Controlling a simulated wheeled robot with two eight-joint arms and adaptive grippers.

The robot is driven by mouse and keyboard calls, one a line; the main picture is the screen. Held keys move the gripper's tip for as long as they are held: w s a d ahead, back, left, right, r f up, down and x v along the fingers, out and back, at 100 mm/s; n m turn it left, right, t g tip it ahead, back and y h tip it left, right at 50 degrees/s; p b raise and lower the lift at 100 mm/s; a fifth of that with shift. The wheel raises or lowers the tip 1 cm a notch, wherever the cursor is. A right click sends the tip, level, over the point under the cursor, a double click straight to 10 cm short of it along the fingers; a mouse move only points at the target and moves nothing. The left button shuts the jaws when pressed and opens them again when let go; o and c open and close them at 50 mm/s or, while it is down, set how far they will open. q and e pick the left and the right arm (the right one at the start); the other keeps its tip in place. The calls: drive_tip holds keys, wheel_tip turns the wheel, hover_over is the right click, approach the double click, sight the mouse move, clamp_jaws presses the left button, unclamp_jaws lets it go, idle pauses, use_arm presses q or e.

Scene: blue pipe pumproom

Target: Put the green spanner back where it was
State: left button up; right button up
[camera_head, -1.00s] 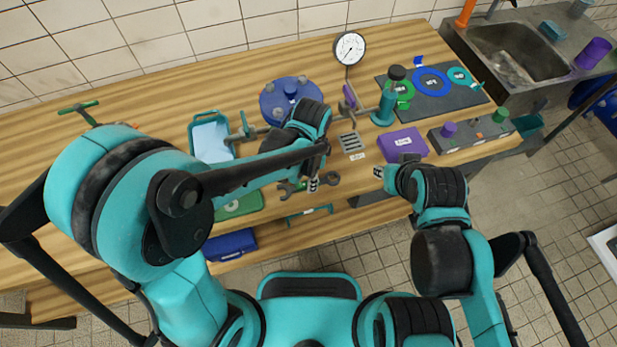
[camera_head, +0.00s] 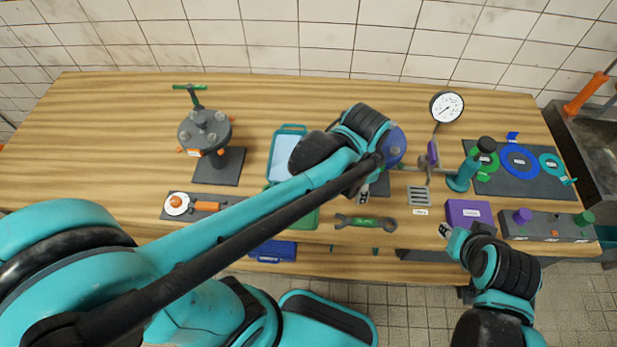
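A dark grey double-ended spanner with a green mark on its handle (camera_head: 365,222) lies near the front edge of the wooden bench, roughly level across the picture. My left gripper (camera_head: 365,193) is just behind the spanner in the picture, apart from it. My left forearm partly covers this gripper, and its finger opening is unclear. My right gripper (camera_head: 446,230) is right of the spanner, by the front left corner of a purple box (camera_head: 470,213). It holds nothing that I can see, and its finger gap is too small to judge.
A flange stand (camera_head: 205,132) with a green T-handle (camera_head: 190,87) stands at left. A grey tray (camera_head: 205,206) holds an orange-handled tool. A gauge (camera_head: 446,106), a slotted plate (camera_head: 418,197) and a dark mat with rings (camera_head: 545,187) are at right. The bench's far left is clear.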

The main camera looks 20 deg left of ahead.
use_arm(q)
drive_tip(key=s+a+r+n+t, duration=0.1)
drive_tip(key=s+a+n+t, duration=0.1)
drive_tip(key=a+n, duration=0.3)
drive_tip(key=s+a+r+n+t, duration=0.2)
drive_tip(key=s+a+n+t, duration=0.1)
drive_tip(key=a+n, duration=0.2)
drive_tip(key=shift+a+n, duration=0.3)
drive_tip(key=shift+a, duration=0.85)
wheel_tip(320, 180, down, 4)
drive_tip(key=b, duration=0.3)
drive_tip(key=shift+r+b, duration=0.15)
drive_tip(key=shift+b, duration=0.2)
